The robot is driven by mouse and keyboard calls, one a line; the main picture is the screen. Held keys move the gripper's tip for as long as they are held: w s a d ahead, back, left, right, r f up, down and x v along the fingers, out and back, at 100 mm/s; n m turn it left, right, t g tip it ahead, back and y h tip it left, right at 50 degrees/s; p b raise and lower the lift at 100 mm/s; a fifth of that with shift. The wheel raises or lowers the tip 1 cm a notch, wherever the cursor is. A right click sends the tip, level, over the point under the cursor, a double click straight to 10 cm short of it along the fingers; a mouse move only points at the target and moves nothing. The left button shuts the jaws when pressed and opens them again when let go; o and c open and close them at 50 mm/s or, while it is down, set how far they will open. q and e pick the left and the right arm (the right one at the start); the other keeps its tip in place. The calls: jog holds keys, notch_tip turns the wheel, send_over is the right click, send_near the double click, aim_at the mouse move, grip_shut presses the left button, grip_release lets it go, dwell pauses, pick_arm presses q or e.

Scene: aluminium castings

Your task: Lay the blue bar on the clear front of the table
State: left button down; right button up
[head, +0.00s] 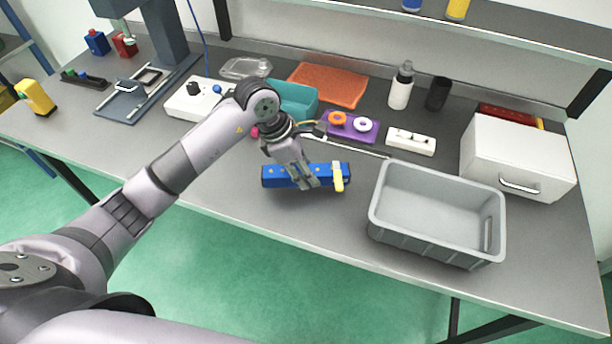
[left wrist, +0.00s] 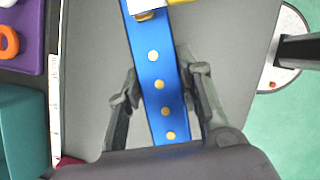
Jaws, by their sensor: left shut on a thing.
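The blue bar (head: 276,177) is in the middle of the head view, lying left to right over the front part of the table (head: 225,183). A yellow piece (head: 338,177) sits across its right end. My left gripper (head: 310,182) is shut on the bar near its middle. In the left wrist view the blue bar (left wrist: 154,65) runs between the two fingers of my left gripper (left wrist: 160,88), with several pale round dots along it. I cannot tell whether the bar touches the table. My right gripper is not in view.
A grey crate (head: 436,212) stands to the right of the bar. Behind are a purple block (head: 355,131) with rings, a white strip (head: 411,141), a teal bin (head: 296,98) and a white box (head: 517,157). The table front left of the crate is bare.

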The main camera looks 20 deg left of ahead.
pick_arm(q)
notch_tip(320, 180, down, 3)
jog(key=shift+r, duration=0.15)
jog(key=shift+f, duration=0.25)
jog(key=shift+f, duration=0.1)
jog(key=c, duration=1.1)
grip_release()
